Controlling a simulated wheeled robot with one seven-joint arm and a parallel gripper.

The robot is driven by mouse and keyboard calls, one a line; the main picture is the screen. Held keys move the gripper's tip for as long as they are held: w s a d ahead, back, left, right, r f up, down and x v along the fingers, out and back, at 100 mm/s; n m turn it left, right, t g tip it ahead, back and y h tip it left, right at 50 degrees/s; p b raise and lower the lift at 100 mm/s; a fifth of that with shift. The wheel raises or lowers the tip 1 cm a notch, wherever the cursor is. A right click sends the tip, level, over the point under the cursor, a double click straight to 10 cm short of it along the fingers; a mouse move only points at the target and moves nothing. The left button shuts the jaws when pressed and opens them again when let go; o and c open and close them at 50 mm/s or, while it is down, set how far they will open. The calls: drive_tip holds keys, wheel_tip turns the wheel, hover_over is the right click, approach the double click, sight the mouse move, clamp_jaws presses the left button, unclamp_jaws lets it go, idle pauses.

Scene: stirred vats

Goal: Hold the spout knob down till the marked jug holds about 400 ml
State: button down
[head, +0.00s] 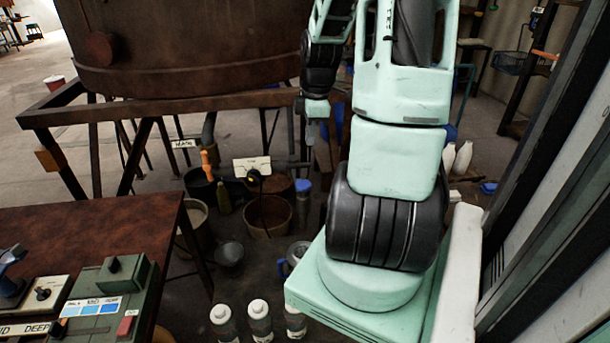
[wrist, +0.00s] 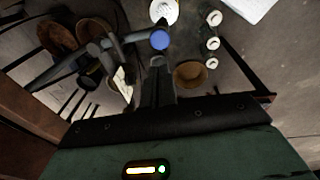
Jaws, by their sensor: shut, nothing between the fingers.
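My gripper (head: 311,138) hangs pointing down in the head view, beside the grey pipe under the vat. Its dark fingers also show in the wrist view (wrist: 157,85), closed together and empty. A round blue top (wrist: 160,40) lies just beyond the fingertips in the wrist view, and a blue-topped cylinder (head: 302,187) stands below my gripper in the head view. I cannot tell for sure whether this is the spout knob, nor whether the fingers touch it. A pale jug-like vessel with a blue part (head: 297,253) stands on the floor. Its marks and fill level cannot be read.
The large brown vat (head: 190,45) stands on a rusty frame. Tan pots (head: 265,217), a small grey bucket (head: 229,253) and white-capped bottles (head: 258,310) crowd the floor. A brown bench (head: 90,235) with control boxes is at the left. A wall edge rises at the right.

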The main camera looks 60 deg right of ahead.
sight(304, 183)
drive_tip(key=f, duration=0.4)
drive_tip(key=w+f, duration=0.1)
drive_tip(key=f, duration=0.8)
drive_tip(key=shift+w+d+f, duration=0.1)
drive_tip(key=shift+w+f, duration=0.15)
drive_tip(key=shift+w, duration=0.05)
